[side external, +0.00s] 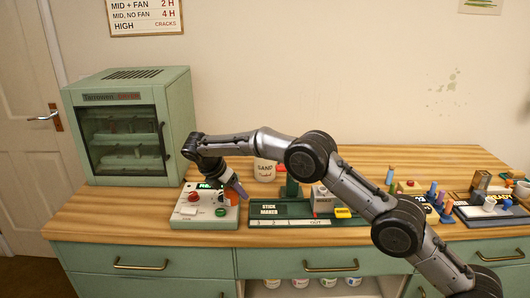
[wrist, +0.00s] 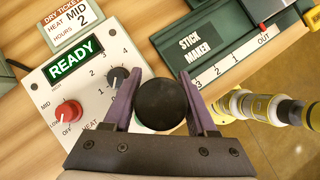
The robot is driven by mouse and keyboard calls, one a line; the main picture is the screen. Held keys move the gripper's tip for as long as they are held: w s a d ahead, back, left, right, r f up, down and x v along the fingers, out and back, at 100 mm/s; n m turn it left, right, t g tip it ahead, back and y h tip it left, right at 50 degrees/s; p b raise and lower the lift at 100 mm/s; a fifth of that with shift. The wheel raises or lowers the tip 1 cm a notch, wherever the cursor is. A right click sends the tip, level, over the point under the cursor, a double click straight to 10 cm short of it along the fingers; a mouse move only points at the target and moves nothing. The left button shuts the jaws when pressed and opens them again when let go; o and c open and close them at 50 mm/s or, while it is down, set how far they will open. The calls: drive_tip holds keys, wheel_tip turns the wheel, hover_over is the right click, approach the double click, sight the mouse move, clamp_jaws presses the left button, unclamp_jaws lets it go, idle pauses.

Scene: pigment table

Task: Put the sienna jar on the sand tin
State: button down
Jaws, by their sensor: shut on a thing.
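My gripper (side external: 237,188) is shut on a jar whose orange-brown side (side external: 229,197) shows in the side view, matching the sienna jar. In the wrist view its round black lid (wrist: 162,104) sits between the two purple fingers of my gripper (wrist: 159,78); its label is hidden. The jar is over or beside the front right of the control box; its exact height I cannot tell. The sand tin (side external: 264,171) is white, lettered SAND, and stands upright farther back and to the right, partly behind my arm.
The control box (side external: 191,213) reads READY and has a red knob (wrist: 68,111). The green stick maker (side external: 269,210) stands to its right. A drying cabinet (side external: 130,130) is at the left. Coloured sticks and blocks (side external: 432,192) crowd the right.

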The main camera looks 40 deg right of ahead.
drive_tip(key=s+a+f+m+g+y, duration=0.1)
drive_tip(key=s+a+m+g+y, duration=0.5)
drive_tip(key=s+a+m, duration=1.4)
drive_tip(key=w+d+r+m+t+y, duration=0.35)
drive_tip(key=w+m, duration=0.35)
drive_tip(key=m, duration=0.4)
drive_tip(key=w+d+r+m+t+y, duration=0.35)
drive_tip(key=w+m, duration=0.25)
drive_tip(key=m, duration=0.4)
drive_tip(key=w+d+r+m+t+h, duration=0.15)
drive_tip(key=d+r+m, duration=0.25)
drive_tip(key=d, duration=0.6)
drive_tip(key=w+d+r+m+t+h, duration=0.15)
drive_tip(key=d+r+m, duration=0.3)
drive_tip(key=d, duration=0.55)
drive_tip(key=w+d+r+m+t+h, duration=0.1)
drive_tip(key=d+r+m+t+h, duration=0.3)
drive_tip(key=d, duration=0.6)
drive_tip(key=g+y, duration=0.1)
drive_tip(key=g, duration=0.1)
hover_over(265, 164)
drive_tip(key=w, duration=0.2)
drive_tip(key=shift+m, duration=0.45)
drive_tip(key=f, duration=0.9)
drive_tip(key=shift+s+d+f, duration=0.15)
drive_tip(key=shift+s+f, duration=0.05)
drive_tip(key=shift+s, duration=0.05)
drive_tip(key=shift+x, duration=0.9)
drive_tip(key=shift+d+f, duration=0.2)
drive_tip(key=shift+f, duration=1.2)
